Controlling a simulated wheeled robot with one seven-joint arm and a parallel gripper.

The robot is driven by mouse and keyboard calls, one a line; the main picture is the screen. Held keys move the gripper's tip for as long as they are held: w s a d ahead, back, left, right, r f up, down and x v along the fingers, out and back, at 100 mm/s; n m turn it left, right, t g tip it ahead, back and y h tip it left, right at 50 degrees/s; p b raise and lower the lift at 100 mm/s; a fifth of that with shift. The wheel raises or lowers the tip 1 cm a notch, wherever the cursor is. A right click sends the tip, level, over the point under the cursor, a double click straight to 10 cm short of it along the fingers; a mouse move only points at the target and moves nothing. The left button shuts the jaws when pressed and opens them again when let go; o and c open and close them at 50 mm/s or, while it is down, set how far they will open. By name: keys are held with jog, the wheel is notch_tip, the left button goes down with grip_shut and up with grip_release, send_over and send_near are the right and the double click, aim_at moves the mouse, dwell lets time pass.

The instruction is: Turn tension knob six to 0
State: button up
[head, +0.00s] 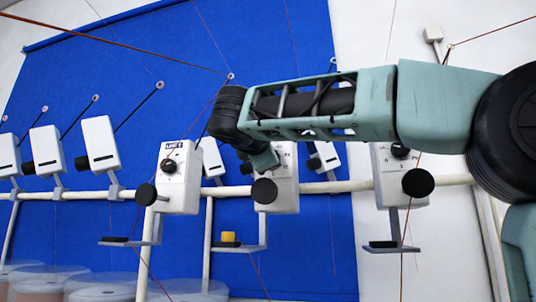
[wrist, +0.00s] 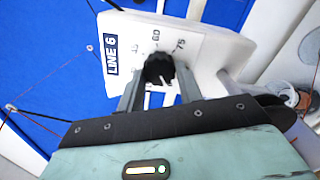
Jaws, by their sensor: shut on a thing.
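The white line 6 feeder unit (wrist: 200,50) fills the upper middle of the wrist view, with a "LINE 6" label and dial numbers 60 and 75 readable. Its black tension knob (wrist: 158,66) sits between the two fingers of my gripper (wrist: 159,76), which is shut on it. The knob's pointer setting cannot be read clearly; the lower dial is hidden by the gripper. In the head view my gripper (head: 266,161) reaches down to the upper face of the middle unit (head: 285,200). The gripper hides the knob there.
A similar unit (head: 180,185) stands to the left and another (head: 388,180) to the right, each with a small knob and a black disc. A black disc (head: 264,191) projects below my gripper. Thin brown threads cross the area. A yellow block (head: 228,237) rests on a lower shelf.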

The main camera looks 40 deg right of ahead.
jog(key=shift+f, duration=0.1)
jog(key=o, duration=1)
jog(key=b+v, duration=0.1)
jog(key=v, duration=1.6)
jog(key=shift+s+a, duration=0.15)
jog(key=shift+a, duration=0.05)
